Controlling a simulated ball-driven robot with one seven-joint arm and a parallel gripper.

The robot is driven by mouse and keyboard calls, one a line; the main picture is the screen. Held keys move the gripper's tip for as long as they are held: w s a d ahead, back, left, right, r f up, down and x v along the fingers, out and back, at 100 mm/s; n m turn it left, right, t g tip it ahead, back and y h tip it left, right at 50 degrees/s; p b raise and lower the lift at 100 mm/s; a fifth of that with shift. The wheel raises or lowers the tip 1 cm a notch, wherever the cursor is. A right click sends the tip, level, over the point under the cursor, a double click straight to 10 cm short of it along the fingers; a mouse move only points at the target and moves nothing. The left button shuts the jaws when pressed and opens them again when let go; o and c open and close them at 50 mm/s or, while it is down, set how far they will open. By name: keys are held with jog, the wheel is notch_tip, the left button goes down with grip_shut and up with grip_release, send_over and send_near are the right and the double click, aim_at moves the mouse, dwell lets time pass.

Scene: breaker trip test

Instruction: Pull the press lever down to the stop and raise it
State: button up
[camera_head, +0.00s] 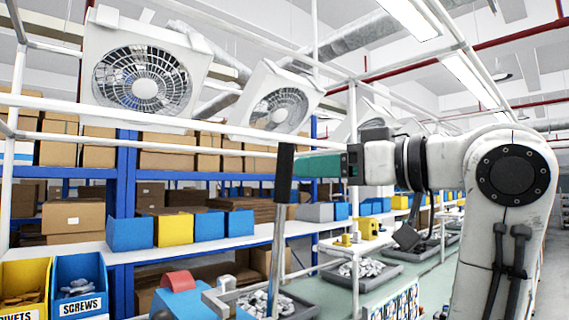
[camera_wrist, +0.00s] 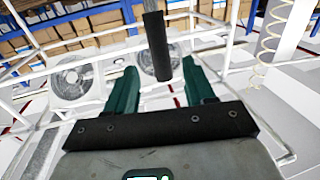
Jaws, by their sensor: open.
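The press lever (camera_head: 283,175) stands nearly upright left of centre in the head view, a grey bar with a black grip at its upper end. The grip also shows in the wrist view (camera_wrist: 157,50), between the two fingers in the picture. My gripper (camera_head: 315,164) comes in from the right, its green fingers level and reaching the grip's right edge in the head view. In the wrist view its fingers (camera_wrist: 156,75) are spread apart, with clear gaps beside the grip. I see no contact; how deep the grip sits between them is unclear.
A blue block with a red rounded top (camera_head: 180,281) stands low, left of the lever. A blue screws bin (camera_head: 80,275) is at lower left. White frame posts (camera_head: 353,220) rise right of the lever. Shelves with boxes and grey trays (camera_head: 370,272) lie behind.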

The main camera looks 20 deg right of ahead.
aim_at(292, 169)
jog(key=p+x, duration=0.2)
jog(key=x, duration=0.5)
jog(key=shift+w+a+f, duration=0.1)
jog(key=shift+w, duration=0.1)
grip_shut()
dwell(0.4)
